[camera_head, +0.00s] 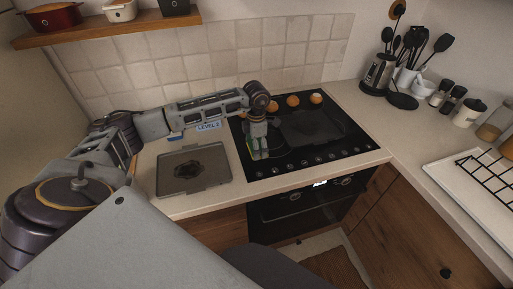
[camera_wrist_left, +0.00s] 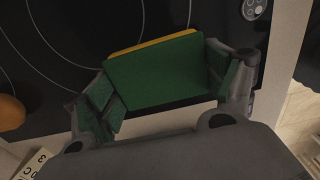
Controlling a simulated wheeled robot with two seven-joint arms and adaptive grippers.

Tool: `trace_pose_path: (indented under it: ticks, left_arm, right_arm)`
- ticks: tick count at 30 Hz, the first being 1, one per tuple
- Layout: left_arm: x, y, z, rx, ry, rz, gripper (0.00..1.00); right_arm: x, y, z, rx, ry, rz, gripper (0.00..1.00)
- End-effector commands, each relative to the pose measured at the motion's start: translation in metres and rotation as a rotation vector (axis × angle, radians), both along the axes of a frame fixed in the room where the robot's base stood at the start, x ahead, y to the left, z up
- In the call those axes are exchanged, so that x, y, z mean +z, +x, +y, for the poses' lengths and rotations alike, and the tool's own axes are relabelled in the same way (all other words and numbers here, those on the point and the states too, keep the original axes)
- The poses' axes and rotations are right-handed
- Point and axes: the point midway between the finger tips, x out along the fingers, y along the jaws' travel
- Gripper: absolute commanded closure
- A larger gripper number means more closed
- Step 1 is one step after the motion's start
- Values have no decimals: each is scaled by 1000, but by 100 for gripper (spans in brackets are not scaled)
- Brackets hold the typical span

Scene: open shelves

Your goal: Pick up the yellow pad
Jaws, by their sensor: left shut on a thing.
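The yellow pad (camera_wrist_left: 150,46) shows in the left wrist view as a yellow strip along the far edge of a block with a broad green face. The block sits between the two fingers of my left gripper (camera_wrist_left: 165,92), which are shut on it. In the head view my left gripper (camera_head: 257,148) points down over the left front part of the black hob (camera_head: 285,158). The pad is too small there to make out clearly. The gap between the pad and the hob cannot be judged. My right gripper is not in view.
A grey tray (camera_head: 167,187) with a dark thing in it lies on the counter left of the hob. A blue-and-white "LEVEL-2" label (camera_head: 208,126) is behind it. Several round orange-brown things (camera_head: 293,100) line the hob's back. A kettle (camera_head: 378,74) and utensils stand right.

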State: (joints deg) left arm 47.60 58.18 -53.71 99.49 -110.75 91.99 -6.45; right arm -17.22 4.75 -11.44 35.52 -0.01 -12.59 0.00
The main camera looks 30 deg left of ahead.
Motion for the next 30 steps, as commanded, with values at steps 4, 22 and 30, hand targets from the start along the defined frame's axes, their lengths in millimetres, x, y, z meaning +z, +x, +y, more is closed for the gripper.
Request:
trace_pose_path:
  ticks: [4, 22, 30]
  left_arm:
    - [13, 1, 0, -1, 0, -3, 32]
    - [89, 0, 0, 0, -1, -2, 32]
    - [96, 0, 0, 0, 0, 0, 32]
  right_arm:
    - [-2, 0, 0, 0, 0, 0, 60]
    - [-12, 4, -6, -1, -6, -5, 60]
    - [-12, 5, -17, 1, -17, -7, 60]
